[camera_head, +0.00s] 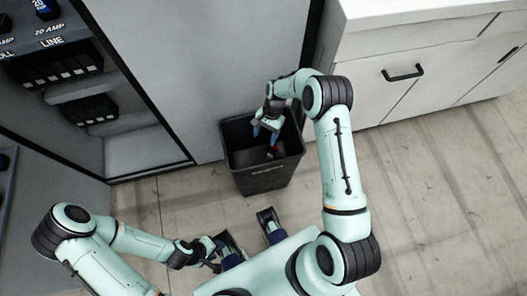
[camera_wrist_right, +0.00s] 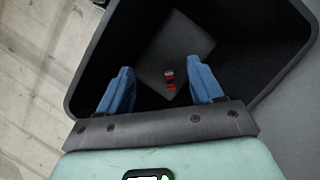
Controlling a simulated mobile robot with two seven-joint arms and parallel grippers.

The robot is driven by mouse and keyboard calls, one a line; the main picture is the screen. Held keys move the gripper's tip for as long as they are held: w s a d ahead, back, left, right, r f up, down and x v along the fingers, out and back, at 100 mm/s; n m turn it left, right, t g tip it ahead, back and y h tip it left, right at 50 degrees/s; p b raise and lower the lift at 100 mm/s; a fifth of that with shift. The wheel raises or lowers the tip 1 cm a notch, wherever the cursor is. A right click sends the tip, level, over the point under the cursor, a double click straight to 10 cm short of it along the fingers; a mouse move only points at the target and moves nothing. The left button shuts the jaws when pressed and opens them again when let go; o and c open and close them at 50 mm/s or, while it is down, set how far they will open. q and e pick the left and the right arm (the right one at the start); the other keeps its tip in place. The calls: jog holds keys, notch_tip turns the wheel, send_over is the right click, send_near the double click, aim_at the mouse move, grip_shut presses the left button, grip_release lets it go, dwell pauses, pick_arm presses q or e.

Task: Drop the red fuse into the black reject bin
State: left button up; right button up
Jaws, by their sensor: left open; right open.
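The black reject bin (camera_head: 265,180) stands on the floor against the grey cabinet, and its rim also shows in the right wrist view (camera_wrist_right: 68,100). The small red fuse (camera_head: 271,153) is inside the bin's opening. In the right wrist view the fuse (camera_wrist_right: 170,80) shows red and dark parts, beyond and between the fingertips and apart from them. Whether it touches the bin floor is hard to tell. My right gripper (camera_head: 266,131) is open and empty, pointing down at the bin's mouth. My left gripper (camera_head: 230,250) is open, low and left of the bin, away from the fuse.
A grey cabinet (camera_head: 235,60) stands behind the bin, with open shelves (camera_head: 80,90) holding rows of black parts at left. A white drawer unit (camera_head: 400,75) stands at the upper right. The floor (camera_head: 440,200) at right is clear.

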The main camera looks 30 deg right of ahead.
jog(key=v, duration=1.3)
jog(key=shift+r+p, duration=0.25)
jog(key=shift+p, duration=0.2)
jog(key=shift+f, duration=0.1)
